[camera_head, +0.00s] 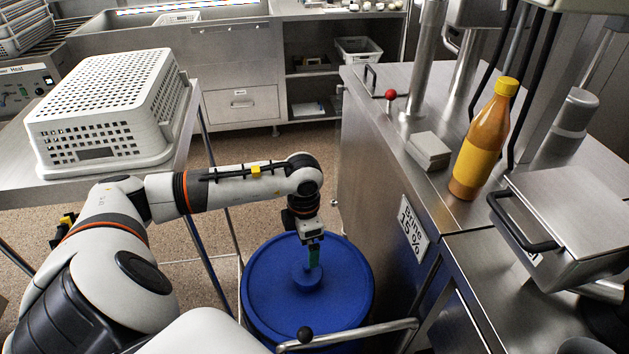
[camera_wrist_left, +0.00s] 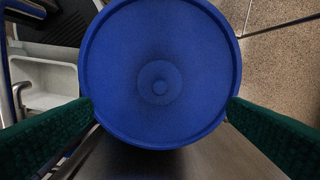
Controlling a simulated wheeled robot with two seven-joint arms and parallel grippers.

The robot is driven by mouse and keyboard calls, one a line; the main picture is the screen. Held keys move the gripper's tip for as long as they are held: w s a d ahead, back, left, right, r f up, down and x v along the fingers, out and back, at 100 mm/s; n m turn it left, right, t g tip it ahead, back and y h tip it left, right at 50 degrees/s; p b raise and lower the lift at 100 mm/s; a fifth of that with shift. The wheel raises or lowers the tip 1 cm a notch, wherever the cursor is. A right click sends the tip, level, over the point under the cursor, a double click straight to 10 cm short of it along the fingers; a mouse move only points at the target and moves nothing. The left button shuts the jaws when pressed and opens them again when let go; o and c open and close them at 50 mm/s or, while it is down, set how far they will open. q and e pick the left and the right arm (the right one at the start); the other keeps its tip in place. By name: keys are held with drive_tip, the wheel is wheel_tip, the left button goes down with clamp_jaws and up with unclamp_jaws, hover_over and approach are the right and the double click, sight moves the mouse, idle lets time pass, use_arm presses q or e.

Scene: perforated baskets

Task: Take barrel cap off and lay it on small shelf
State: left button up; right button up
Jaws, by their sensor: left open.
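The blue barrel cap (camera_head: 340,291) is a round lid with a raised knob (camera_head: 303,278) at its middle, and it sits level on the barrel. My left gripper (camera_head: 314,262) points down over the knob, open, with green fingers. In the left wrist view the cap (camera_wrist_left: 120,65) fills the middle between the two open fingers, and the knob (camera_wrist_left: 159,84) lies near the centre. I cannot tell whether the fingers touch the cap. The barrel's body is mostly hidden under the cap. I cannot tell which surface is the small shelf. My right gripper is out of view.
A white perforated basket (camera_head: 100,110) stands upside down on the metal table (camera_head: 20,150) at left. A steel counter (camera_head: 385,150) at right holds an orange bottle (camera_head: 480,145), a grey block (camera_head: 428,150) and a lidded steel box (camera_head: 570,220). A metal handle bar (camera_head: 365,334) runs close in front of the barrel.

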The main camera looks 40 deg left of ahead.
sight(307, 264)
use_arm(q)
wheel_tip(307, 264, down, 12)
drive_tip(key=shift+w+f+p, duration=0.1)
drive_tip(key=shift+f+p, duration=0.1)
drive_tip(key=shift+p, duration=0.25)
drive_tip(key=c, duration=1.1)
